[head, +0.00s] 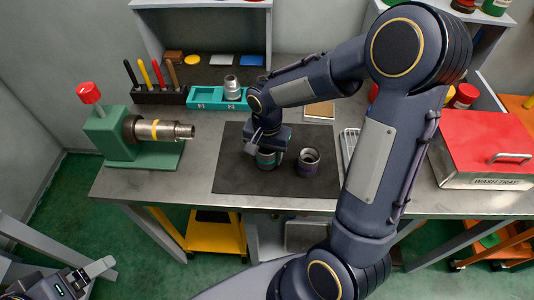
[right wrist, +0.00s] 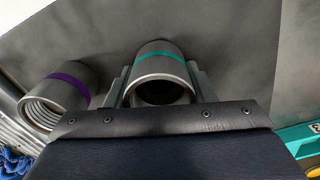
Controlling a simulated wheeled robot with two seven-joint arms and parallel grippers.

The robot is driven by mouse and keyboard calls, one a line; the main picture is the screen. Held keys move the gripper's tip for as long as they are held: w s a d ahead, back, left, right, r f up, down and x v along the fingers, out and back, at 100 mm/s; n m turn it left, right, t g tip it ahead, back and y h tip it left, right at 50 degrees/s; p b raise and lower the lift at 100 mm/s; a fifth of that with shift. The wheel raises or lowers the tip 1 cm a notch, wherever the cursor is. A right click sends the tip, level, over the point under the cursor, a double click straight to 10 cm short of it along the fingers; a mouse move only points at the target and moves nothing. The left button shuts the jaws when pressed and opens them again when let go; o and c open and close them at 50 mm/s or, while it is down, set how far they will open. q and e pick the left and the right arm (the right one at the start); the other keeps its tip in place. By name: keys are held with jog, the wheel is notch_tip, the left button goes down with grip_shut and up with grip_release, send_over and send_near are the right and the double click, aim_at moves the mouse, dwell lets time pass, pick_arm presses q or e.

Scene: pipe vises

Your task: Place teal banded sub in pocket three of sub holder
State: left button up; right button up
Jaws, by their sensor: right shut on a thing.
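The teal banded sub (head: 265,160) is a grey metal collar on the dark mat. My right gripper (head: 267,147) is over it, shut on it; the right wrist view shows the sub (right wrist: 160,70) between the two fingers. I cannot tell whether it still touches the mat. The teal sub holder (head: 208,103) stands behind the mat, with a silver sub (head: 232,86) upright in one pocket. My right arm hides the holder's right end. A corner of the holder (right wrist: 300,137) shows in the right wrist view. My left gripper (head: 92,273) is low at the left, away from the bench.
A purple banded sub (head: 308,161) stands on the mat (head: 235,178) just right of the held one. A green vise (head: 115,138) clamps a pipe (head: 165,130) at the left. A rack of tools (head: 158,97) is behind it. A red-lidded wash tray (head: 485,140) is at the right.

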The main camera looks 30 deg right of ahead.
jog(key=shift+f, duration=0.25)
jog(key=shift+f, duration=0.2)
jog(key=o, duration=1.2)
jog(key=shift+r, duration=0.1)
jog(key=shift+c, duration=0.2)
